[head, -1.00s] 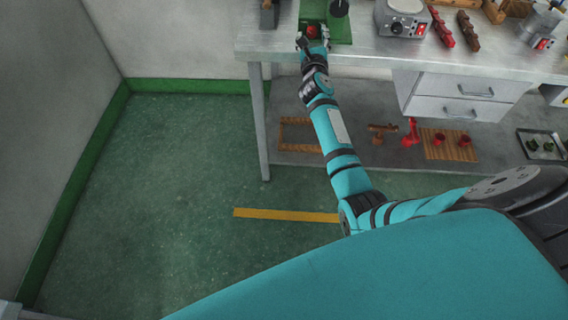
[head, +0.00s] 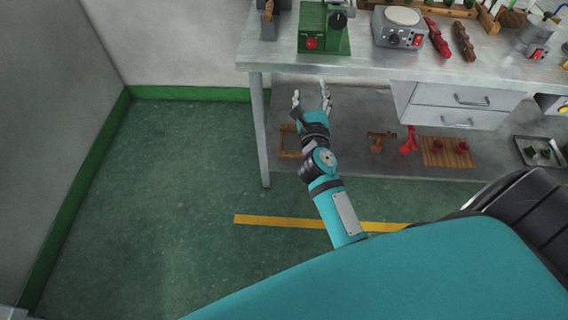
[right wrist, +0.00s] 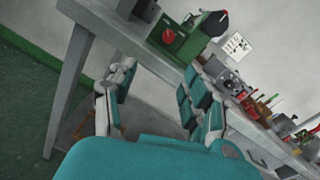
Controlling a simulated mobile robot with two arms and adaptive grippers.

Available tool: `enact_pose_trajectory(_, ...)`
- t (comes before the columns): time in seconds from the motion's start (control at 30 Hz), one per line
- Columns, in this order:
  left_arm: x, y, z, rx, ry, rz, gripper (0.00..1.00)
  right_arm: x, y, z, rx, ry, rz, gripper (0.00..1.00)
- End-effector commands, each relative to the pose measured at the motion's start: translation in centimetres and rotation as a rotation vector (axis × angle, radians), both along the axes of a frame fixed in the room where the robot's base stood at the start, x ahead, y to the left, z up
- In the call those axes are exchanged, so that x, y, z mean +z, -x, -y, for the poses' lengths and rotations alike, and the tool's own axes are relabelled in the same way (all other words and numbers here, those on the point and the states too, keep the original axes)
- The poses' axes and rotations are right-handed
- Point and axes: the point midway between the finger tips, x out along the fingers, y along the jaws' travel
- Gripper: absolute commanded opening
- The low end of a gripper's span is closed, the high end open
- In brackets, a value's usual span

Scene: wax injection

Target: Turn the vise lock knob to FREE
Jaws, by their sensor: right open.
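The green vise (head: 325,36) stands on the workbench near its left front, with a red knob (head: 311,43) low on its front and a black knob (head: 338,20) higher up. In the right wrist view the vise (right wrist: 188,38) and its red knob (right wrist: 168,36) show beyond the fingers. The knob's markings are too small to read. My right gripper (head: 311,100) is open and empty, in front of the bench edge and below the vise, apart from it. It also shows open in the right wrist view (right wrist: 160,90). My left gripper is not in view.
The workbench (head: 290,62) has a grey control box (head: 398,28) right of the vise and a dark block (head: 268,24) left of it. Drawers (head: 458,103) hang under the bench. A lower shelf (head: 350,150) holds wooden and red parts. The floor at left is clear.

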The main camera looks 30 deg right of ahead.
Motion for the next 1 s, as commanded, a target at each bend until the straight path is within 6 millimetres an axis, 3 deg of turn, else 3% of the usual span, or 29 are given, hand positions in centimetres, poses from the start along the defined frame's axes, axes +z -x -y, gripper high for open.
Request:
enact_pose_trajectory(0.47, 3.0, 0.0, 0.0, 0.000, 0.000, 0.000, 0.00, -8.0, 0.0, -4.4, 0.186, 0.548, -0.340, 0.50)
enact_pose_trajectory(1.0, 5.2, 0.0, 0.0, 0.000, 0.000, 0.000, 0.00, -16.8, 3.0, -8.9, 0.455, 1.014, -0.600, 0.50)
